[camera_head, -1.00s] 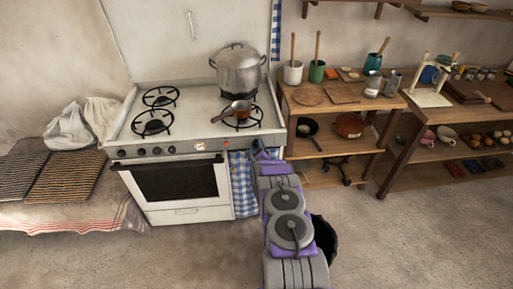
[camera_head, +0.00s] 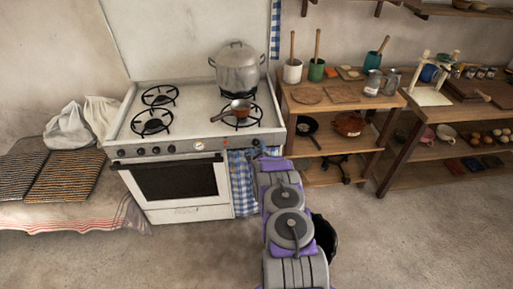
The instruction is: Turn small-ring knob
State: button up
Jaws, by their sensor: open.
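The white stove (camera_head: 190,209) stands against the wall at left centre. A row of small dark knobs (camera_head: 156,150) runs along the left part of its front panel, left of a round dial (camera_head: 199,146). They are too small to tell which is the small-ring knob or how each is turned. My arm reaches up from the bottom to the stove's right front corner. My gripper (camera_head: 262,155) is at its far end, small and partly hidden by my arm. It is open, right of the dial and well away from the row of knobs; I see nothing held.
A large lidded pot (camera_head: 238,69) and a small copper pan (camera_head: 237,107) stand on the right burners. A blue checked towel (camera_head: 242,184) hangs at the stove's right front. A wooden shelf (camera_head: 318,178) stands to the right. The floor before the stove is clear.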

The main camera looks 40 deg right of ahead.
jog(key=p+v, duration=0.2)
jog(key=v, duration=1.3)
jog(key=shift+d+f, duration=0.15)
jog(key=shift+d, duration=0.05)
